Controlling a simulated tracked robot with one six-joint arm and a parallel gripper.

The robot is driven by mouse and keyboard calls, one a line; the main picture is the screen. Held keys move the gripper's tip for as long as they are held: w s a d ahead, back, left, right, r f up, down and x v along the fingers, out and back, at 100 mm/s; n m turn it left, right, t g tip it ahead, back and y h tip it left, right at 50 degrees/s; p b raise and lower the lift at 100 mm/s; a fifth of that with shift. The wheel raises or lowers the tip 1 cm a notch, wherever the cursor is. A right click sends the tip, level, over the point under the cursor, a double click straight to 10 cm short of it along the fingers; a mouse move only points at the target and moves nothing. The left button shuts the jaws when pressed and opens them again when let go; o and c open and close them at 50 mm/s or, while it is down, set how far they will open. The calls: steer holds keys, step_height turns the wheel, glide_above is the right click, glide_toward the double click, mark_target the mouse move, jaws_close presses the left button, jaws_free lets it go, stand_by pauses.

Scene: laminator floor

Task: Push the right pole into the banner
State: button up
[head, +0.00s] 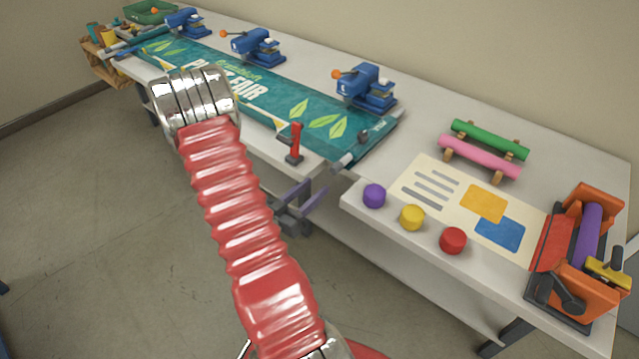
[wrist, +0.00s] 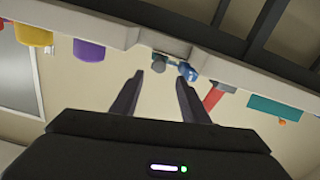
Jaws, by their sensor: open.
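The teal banner (head: 270,92), with leaf prints and white lettering, lies flat along the left part of the long white table. At its right edge a short grey end, likely the right pole (head: 344,163), shows at the table's front edge. In the wrist view a grey round end (wrist: 159,66) shows beyond the fingertips, but I cannot tell for sure that it is the pole. How far the pole sits inside the banner is unclear. My gripper (head: 306,199) is open and empty, in front of the table edge near that corner. It also shows in the wrist view (wrist: 160,85).
A red clamp (head: 294,143) stands at the banner's front edge. Blue devices (head: 366,88) line its back edge. To the right are purple (head: 374,195), yellow (head: 411,217) and red (head: 453,240) knobs, a printed sheet (head: 440,180) and an orange machine (head: 580,250). The floor in front is clear.

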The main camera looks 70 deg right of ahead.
steer(key=shift+w+a, duration=0.2)
steer(key=shift+a, duration=0.5)
